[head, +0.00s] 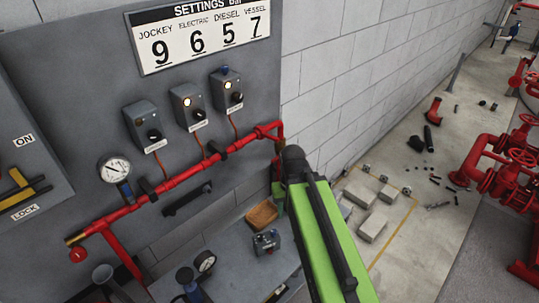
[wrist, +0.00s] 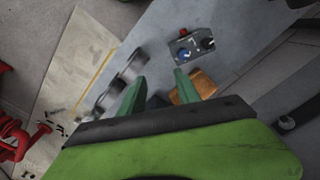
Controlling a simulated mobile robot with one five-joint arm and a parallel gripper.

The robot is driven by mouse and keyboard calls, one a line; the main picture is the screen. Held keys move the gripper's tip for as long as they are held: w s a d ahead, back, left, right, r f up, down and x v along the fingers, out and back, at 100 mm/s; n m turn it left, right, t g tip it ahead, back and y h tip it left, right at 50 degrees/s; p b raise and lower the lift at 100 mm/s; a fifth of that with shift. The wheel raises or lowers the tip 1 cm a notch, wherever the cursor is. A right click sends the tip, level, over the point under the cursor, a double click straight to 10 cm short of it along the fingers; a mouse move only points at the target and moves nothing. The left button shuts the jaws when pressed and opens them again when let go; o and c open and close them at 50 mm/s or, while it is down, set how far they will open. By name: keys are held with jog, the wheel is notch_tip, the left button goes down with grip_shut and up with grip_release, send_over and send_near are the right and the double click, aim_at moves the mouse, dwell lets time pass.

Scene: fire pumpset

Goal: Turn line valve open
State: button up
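A red pipe (head: 187,174) runs along the grey panel, with a pressure gauge (head: 115,169) and a red round knob (head: 78,254) near its lower left end. The pipe's right end bends down beside my green arm, which hides part of it. Red valves with handwheels (head: 521,157) stand on pipework at the far right. I cannot tell which part is the line valve. My gripper (wrist: 158,86) shows two green fingers spread apart in the wrist view, with nothing held between them. In the head view my arm mostly hides it.
A wooden block (head: 262,215) and a grey button box (head: 266,242) sit on the grey bench; the block (wrist: 204,84) and box (wrist: 192,46) also show in the wrist view. Pale blocks (head: 373,227) lie on the floor.

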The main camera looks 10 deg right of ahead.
aim_at(277, 159)
jog(key=w+f+m+t+y+b, duration=0.4)
jog(key=w+f+t+y+b, duration=0.35)
jog(key=b, duration=0.95)
jog(key=w+d+m+t+y+b, duration=0.1)
jog(key=b, duration=0.1)
jog(key=w+d+r+m+t+b, duration=0.1)
jog(key=w+d+b, duration=0.1)
jog(key=w+d+r+m+t+y+b, duration=0.1)
jog(key=w+d+m+b, duration=0.1)
jog(key=shift+w+d+y, duration=0.1)
jog(key=shift+y, duration=0.25)
jog(key=w+d+r+m+t+b, duration=0.1)
jog(key=d+r+m+t+b, duration=0.1)
jog(key=d+r+m+t, duration=0.3)
jog(key=w+a, duration=0.3)
jog(key=w, duration=0.1)
jog(key=w+a+n, duration=0.1)
jog(key=w+a, duration=0.2)
jog(key=w, duration=0.2)
jog(key=w+a+n, duration=0.1)
jog(key=w+a, duration=0.2)
jog(key=w, duration=0.2)
jog(key=shift+w+f+g, duration=0.15)
jog(key=shift+f+g, duration=0.2)
